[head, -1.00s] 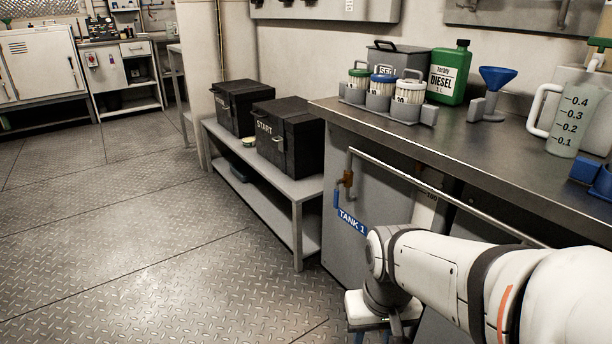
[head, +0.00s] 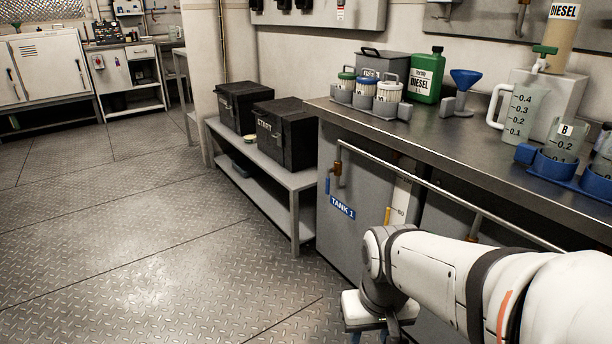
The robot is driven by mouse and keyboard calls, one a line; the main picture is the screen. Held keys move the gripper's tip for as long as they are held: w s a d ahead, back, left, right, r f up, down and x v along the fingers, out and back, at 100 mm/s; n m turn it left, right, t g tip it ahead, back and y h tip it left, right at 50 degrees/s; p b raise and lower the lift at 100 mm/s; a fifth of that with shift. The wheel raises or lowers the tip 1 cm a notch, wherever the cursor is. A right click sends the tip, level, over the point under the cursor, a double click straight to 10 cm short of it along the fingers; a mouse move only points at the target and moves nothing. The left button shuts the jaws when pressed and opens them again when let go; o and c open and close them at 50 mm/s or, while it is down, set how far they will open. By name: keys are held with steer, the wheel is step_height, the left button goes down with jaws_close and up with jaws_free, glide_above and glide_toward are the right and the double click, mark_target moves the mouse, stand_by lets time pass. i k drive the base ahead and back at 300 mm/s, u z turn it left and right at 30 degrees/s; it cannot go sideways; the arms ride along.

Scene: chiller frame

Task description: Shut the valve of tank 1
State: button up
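The tank 1 valve (head: 337,171) is a small brass fitting on the thin pipe at the left front of the bench. Its blue lever (head: 328,184) hangs downward, roughly in line with the vertical pipe. The blue TANK 1 label (head: 342,207) is just below it on the grey tank front (head: 340,240). My gripper (head: 372,334) is at the bottom edge, below and to the right of the valve and apart from it in the picture. Its fingers are mostly cut off by the frame, so its opening cannot be seen.
The pipe rail (head: 440,190) runs along the bench front. The metal bench (head: 450,150) carries filters, a green diesel can (head: 428,80), a blue funnel (head: 465,82) and jugs. A low shelf (head: 290,180) with black boxes stands left. The floor (head: 130,220) is clear.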

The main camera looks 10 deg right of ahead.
mark_target(328, 171)
steer(key=u, duration=0.25)
steer(key=i, duration=0.9)
steer(key=u, duration=0.6)
